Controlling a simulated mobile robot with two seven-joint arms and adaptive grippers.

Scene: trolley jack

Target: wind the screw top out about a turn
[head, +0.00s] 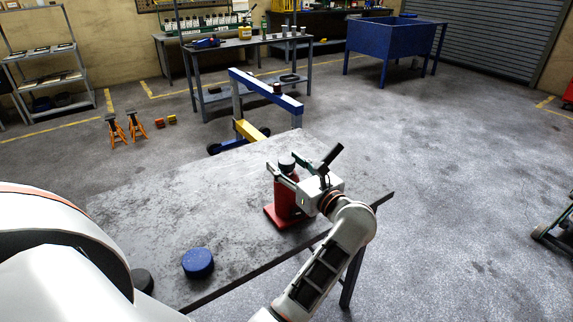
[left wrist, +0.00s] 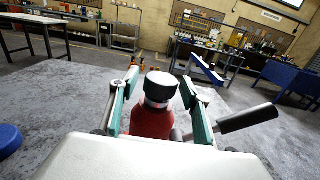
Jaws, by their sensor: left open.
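A red jack (head: 287,203) stands upright on the grey table, with its dark round screw top (head: 287,163) uppermost. In the left wrist view the screw top (left wrist: 160,86) sits above a pale metal neck on the red body (left wrist: 151,122). My left gripper (head: 298,166) is open, with one green-padded finger on each side of the screw top. In the left wrist view gaps show between the fingers (left wrist: 160,82) and the top. A black handle (left wrist: 248,119) sticks out to the right of the jack. My right gripper is not in view.
A blue round puck (head: 198,262) lies on the grey table (head: 150,225), left of the jack. A blue and yellow frame (head: 265,92) stands behind the table. Orange stands (head: 126,128) are on the floor. The table's middle is bare.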

